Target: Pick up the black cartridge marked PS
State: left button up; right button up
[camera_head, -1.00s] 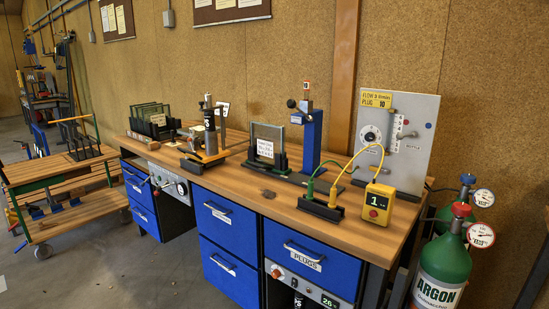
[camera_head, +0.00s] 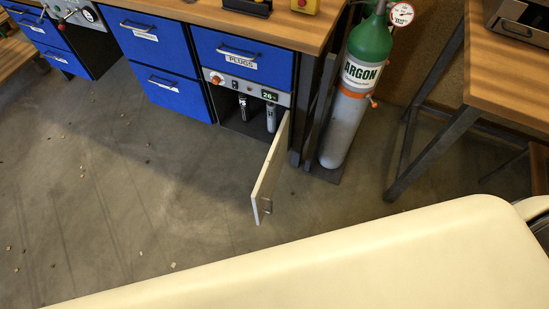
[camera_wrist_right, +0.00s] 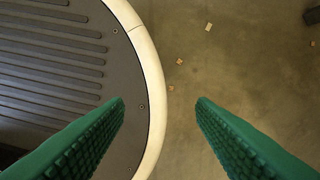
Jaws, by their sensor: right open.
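The open compartment (camera_head: 233,124) under the drawer marked PLUGS holds two small upright cylinders side by side. The left one (camera_head: 243,107) is dark with a pale patch, and its lettering is too small to read, so I cannot confirm the PS mark. The right one (camera_head: 270,117) looks grey. My right gripper (camera_wrist_right: 160,103) shows only in its wrist view, with two green ribbed fingers apart and nothing between them. It is over bare floor beside my round base, with no cartridge in that view. My left gripper is not in view.
A white door (camera_head: 269,178) stands swung out at the compartment's right side. The argon cylinder (camera_head: 349,90) stands right of the bench, and a wooden table (camera_head: 510,75) is further right. Blue drawers (camera_head: 172,89) are shut on the left. The floor in front is mostly clear.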

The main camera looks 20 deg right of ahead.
aim_at(244, 98)
jog(key=i+j, duration=0.25)
jog(key=i+j+z, duration=0.1)
jog(key=i+j, duration=0.15)
jog(key=j, duration=0.2)
jog(key=i+j, duration=0.45)
jog(key=j, duration=0.25)
jog(key=i+j+z, duration=0.1)
jog(key=i+j, duration=0.4)
jog(key=j, duration=0.25)
jog(key=i+j, duration=0.2)
jog(key=j, duration=0.15)
jog(key=i+j+z, duration=0.1)
jog(key=i+j, duration=0.15)
jog(key=j, duration=0.15)
jog(key=k+l+z, duration=1)
jog(key=k+l, duration=0.1)
jog(key=l, duration=0.1)
